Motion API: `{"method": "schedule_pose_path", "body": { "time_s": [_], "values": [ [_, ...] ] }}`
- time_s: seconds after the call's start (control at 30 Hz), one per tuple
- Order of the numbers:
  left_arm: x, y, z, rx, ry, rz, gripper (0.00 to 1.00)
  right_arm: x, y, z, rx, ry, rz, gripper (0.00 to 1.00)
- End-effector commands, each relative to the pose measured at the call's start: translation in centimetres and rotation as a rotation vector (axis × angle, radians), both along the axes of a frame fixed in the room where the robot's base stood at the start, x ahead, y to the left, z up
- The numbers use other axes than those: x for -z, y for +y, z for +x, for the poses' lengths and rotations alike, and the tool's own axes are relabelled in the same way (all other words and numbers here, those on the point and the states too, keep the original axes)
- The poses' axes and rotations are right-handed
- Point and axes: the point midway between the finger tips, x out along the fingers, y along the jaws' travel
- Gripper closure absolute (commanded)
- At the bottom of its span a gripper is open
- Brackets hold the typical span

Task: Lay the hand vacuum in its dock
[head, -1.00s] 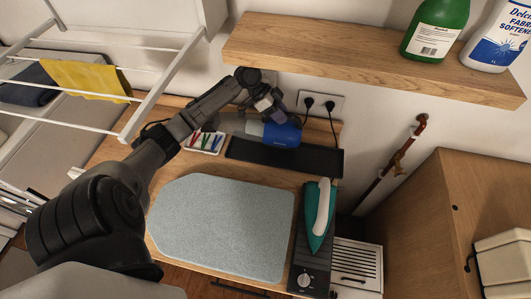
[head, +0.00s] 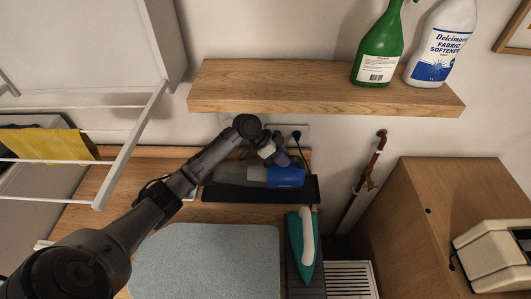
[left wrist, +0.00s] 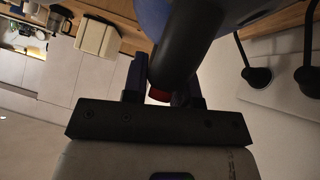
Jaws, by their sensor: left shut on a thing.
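The hand vacuum has a blue body (head: 286,177) and a smoky grey nozzle (head: 238,173) that points left in the head view. It lies lengthwise along the black tray-like dock (head: 228,197), covering its back part. I cannot tell whether it touches the dock floor. My left gripper (head: 272,152) is above the vacuum and shut on its handle. In the left wrist view my fingers (left wrist: 162,88) are on either side of the dark handle (left wrist: 186,45), with the blue body behind. My right gripper is not in view.
The wooden shelf (head: 320,88) overhangs just behind my left gripper, with a green spray bottle (head: 380,45) and softener (head: 440,42) on it. In front of the dock are an ironing mat (head: 205,262) and a teal iron (head: 301,245). A drying rack (head: 130,150) stands left.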

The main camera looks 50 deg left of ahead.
Motion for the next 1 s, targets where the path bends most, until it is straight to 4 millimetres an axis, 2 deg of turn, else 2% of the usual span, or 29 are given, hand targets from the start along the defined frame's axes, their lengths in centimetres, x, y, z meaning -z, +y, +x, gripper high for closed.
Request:
{"method": "schedule_pose_path", "body": {
  "time_s": [0.1,0.33,0.57,0.9,1.0],
  "values": [
    [-0.4,-1.6,1.3,0.0,-0.006,-0.001,1.0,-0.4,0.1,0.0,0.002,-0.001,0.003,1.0],
    [-0.3,-3.1,2.5,-0.001,-0.004,0.0,1.0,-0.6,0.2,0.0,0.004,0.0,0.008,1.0],
    [0.0,-3.3,2.7,-0.001,-0.003,0.0,1.0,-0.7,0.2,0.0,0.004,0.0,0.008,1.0],
    [3.0,-3.3,2.6,-0.002,-0.002,0.0,1.0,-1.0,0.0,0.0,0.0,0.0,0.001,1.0],
    [3.3,-3.3,2.6,-0.003,-0.004,0.001,1.0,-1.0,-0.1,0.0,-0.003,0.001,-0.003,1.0]
  ]
}}
